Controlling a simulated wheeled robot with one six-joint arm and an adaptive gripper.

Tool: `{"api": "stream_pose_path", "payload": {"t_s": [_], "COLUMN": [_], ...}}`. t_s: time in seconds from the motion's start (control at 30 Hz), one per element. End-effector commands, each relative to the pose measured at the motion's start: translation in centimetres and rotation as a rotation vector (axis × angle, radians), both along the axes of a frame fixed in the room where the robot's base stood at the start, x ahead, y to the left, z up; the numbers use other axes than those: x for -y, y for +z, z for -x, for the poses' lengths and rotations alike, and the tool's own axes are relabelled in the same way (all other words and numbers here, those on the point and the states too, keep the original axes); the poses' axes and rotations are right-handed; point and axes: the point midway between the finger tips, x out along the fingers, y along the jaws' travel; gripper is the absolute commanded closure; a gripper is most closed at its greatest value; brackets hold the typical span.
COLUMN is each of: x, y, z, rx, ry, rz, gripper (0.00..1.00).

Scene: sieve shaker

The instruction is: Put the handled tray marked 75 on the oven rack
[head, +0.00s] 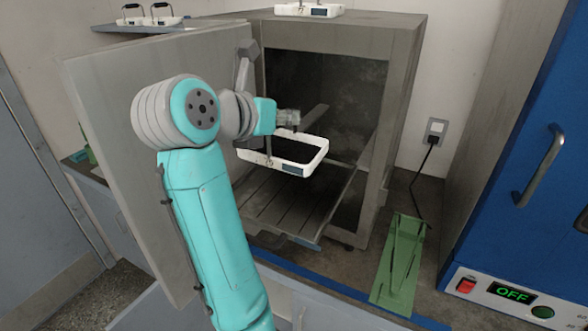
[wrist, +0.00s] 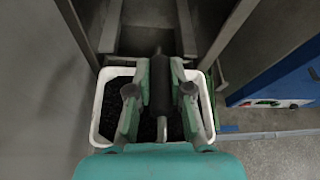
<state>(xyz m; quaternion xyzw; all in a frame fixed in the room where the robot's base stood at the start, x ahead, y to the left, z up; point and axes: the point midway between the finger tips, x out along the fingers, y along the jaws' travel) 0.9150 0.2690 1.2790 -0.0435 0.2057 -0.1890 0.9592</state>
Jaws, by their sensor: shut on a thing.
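A white tray (head: 312,166) hangs in front of the open oven, above the slatted oven rack (head: 275,212), with a visible gap below it. A small dark label shows on its front, too small to read. In the wrist view the tray's white rim (wrist: 99,112) surrounds a dark, grainy filling. My gripper (head: 288,119) is above the tray. The wrist view shows my gripper (wrist: 160,95) with its fingers shut on the dark handle bar (wrist: 160,72). The rack sticks out of the oven's lower part.
The oven door (head: 125,130) stands open at left, beside my arm. Another white tray (head: 308,9) sits on the oven top. A green stand (head: 400,262) and a blue machine (head: 515,165) are at right.

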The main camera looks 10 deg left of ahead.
Motion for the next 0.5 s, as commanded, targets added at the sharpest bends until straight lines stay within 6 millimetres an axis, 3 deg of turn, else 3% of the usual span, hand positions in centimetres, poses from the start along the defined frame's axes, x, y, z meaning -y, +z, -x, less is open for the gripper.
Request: {"api": "stream_pose_path", "payload": {"t_s": [0.3, 0.5], "x": [0.0, 0.0], "y": [-4.7, -6.3], "z": [0.0, 0.0], "rx": [-0.002, 0.001], "ry": [0.000, 0.001], "rz": [0.003, 0.001], "gripper": [1.00, 1.00]}}
